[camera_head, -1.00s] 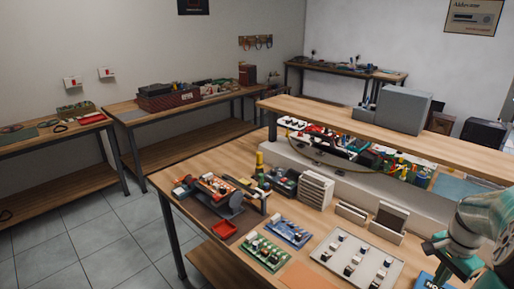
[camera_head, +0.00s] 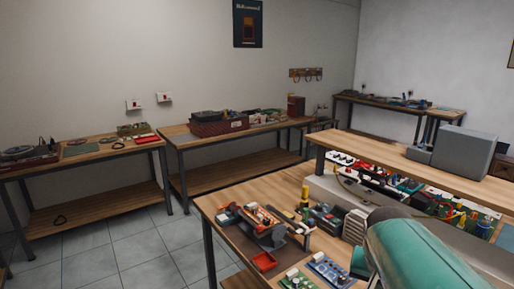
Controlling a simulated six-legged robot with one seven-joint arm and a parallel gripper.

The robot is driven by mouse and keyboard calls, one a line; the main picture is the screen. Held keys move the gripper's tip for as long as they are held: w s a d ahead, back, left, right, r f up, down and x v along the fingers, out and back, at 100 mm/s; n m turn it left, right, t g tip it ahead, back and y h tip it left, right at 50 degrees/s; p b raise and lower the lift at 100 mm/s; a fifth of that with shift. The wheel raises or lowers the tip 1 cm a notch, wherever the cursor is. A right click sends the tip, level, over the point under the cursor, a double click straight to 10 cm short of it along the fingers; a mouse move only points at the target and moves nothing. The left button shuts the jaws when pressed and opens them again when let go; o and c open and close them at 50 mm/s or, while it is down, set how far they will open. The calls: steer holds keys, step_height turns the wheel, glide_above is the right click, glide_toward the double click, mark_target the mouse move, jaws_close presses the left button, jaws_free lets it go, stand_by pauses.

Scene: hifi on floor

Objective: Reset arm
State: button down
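A green and grey link of my arm (camera_head: 415,250) fills the lower right of the head view. My gripper is not visible in the current view. The arm link covers part of the near workbench (camera_head: 222,203) and the parts on its right side.
The near workbench carries an orange and grey device (camera_head: 262,222), a red tray (camera_head: 264,261), a blue circuit board (camera_head: 328,268) and a raised shelf with a grey box (camera_head: 464,152). Two side benches (camera_head: 95,153) (camera_head: 175,137) stand along the wall. Tiled floor (camera_head: 140,240) between them is clear.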

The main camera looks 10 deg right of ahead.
steer(key=s+a+n+t+y, duration=0.1)
steer(key=s+a+n, duration=0.1)
steer(key=a, duration=0.3)
steer(key=s+a+n+t+y, duration=0.1)
steer(key=s+a+n, duration=0.1)
steer(key=a, duration=0.3)
steer(key=s+a+r+n+y, duration=0.1)
steer(key=s+a+n, duration=0.1)
steer(key=a, duration=0.3)
steer(key=shift+s+a+n+t, duration=0.3)
steer(key=shift+n+t, duration=0.1)
steer(key=shift+n, duration=0.4)
steer(key=shift+d+r, duration=0.1)
